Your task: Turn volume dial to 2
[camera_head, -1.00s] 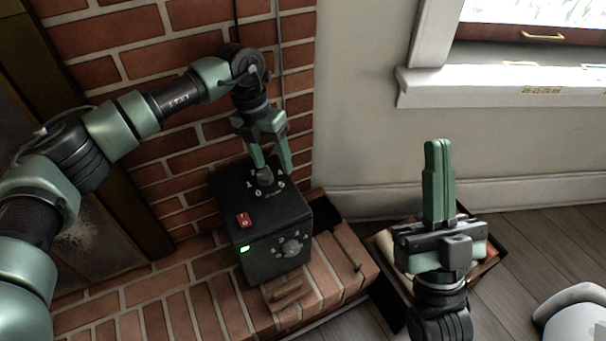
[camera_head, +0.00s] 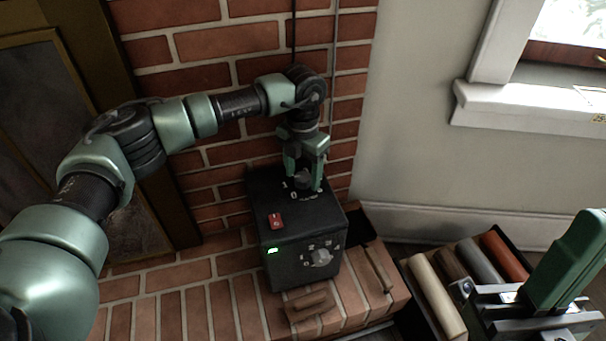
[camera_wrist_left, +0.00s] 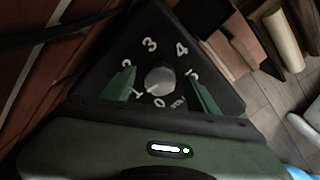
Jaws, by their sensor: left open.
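A black box (camera_head: 285,265) stands on the brick hearth. Its top has a grey dial (camera_wrist_left: 160,80) ringed by numbers, of which 0 to 4 are legible in the left wrist view. The dial's pointer seems to face near 1, but is hard to read. A second grey dial (camera_head: 321,258), with numbers including 2 and 3, is on the front face. My left gripper (camera_head: 303,180) points down over the top dial, open, one finger on each side with visible gaps. My right gripper (camera_head: 568,262) is at the lower right, its green fingers together, empty.
A red switch (camera_head: 275,220) is on the box's top and a green light (camera_head: 273,250) on its front. A brick wall (camera_head: 225,45) is close behind. A crate with several logs (camera_head: 435,295) stands to the right, beside my right gripper.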

